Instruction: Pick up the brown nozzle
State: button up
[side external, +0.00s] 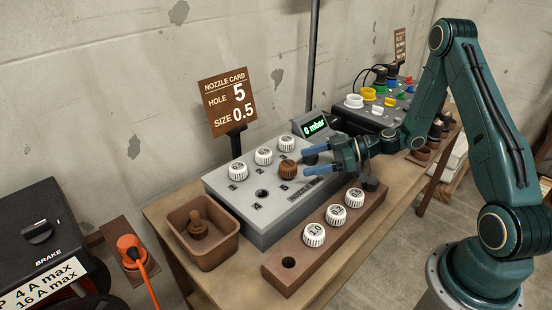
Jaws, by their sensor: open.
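Nothing shows between the fingers except a dark round part behind. A second brown piece with a knobbed stem (197,226) lies in the brown bin (230,245). A brown card (230,103) reads hole 5, size 0.5.
White nozzles (264,156) stand in the block's back row. Three more white nozzles (336,214) stand in the brown rack (272,266) in front, which has an empty hole at its left end. A small display (313,128) reads 0 mbar. A dark panel with coloured knobs stands behind.

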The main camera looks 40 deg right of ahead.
aim_at(294, 164)
jog(key=shift+x, duration=2.6)
jog(key=shift+s+a, duration=0.1)
jog(key=c, duration=1.1)
